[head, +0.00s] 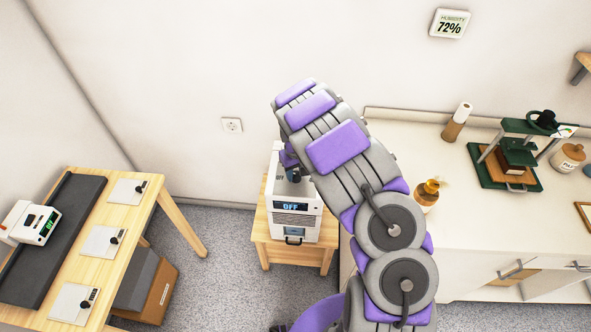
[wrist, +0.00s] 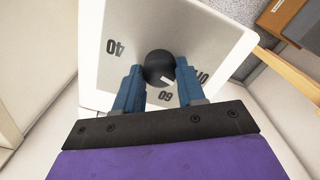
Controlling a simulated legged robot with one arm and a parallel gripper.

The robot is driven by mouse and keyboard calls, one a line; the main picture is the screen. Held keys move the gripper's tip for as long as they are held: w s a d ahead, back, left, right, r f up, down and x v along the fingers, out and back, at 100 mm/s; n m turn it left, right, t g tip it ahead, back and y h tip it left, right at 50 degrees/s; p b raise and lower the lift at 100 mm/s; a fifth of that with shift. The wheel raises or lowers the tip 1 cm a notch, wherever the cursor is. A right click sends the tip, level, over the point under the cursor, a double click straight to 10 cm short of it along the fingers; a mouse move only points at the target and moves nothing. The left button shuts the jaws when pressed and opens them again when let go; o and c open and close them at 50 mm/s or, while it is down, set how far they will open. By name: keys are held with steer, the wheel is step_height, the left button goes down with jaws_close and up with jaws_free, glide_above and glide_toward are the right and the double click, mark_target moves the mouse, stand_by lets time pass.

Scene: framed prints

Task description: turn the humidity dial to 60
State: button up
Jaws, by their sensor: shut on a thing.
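The humidity dial is a black round knob (wrist: 159,68) on the top face of a white appliance (head: 298,220). In the wrist view the knob sits between the blue fingers of my gripper (wrist: 157,72), which is shut on it. A white pointer mark on the knob points to the lower right, between the 60 (wrist: 165,97) and a partly hidden label at the right. A 40 (wrist: 114,48) is printed at the left. The appliance's front display (head: 290,206) reads OFF. In the head view my gripper (head: 291,173) is over the appliance's top, and my arm hides part of it.
The appliance stands on a small wooden table (head: 262,228). A wooden bench (head: 140,208) with a dark mat and devices is at the left. A white counter (head: 395,133) with a green press (head: 512,160) and bottles is at the right.

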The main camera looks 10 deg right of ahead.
mark_target(296, 174)
steer(key=m+p, duration=0.1)
steer(key=m, duration=0.3)
steer(key=shift+s+m+p, duration=0.1)
steer(key=shift+m+p, duration=0.65)
steer(key=shift+m, duration=1.85)
steer(key=o, duration=1.1)
steer(key=shift+c, duration=0.2)
step_height(296, 174, up, 17)
steer(key=p, duration=0.2)
steer(key=shift+r, duration=0.15)
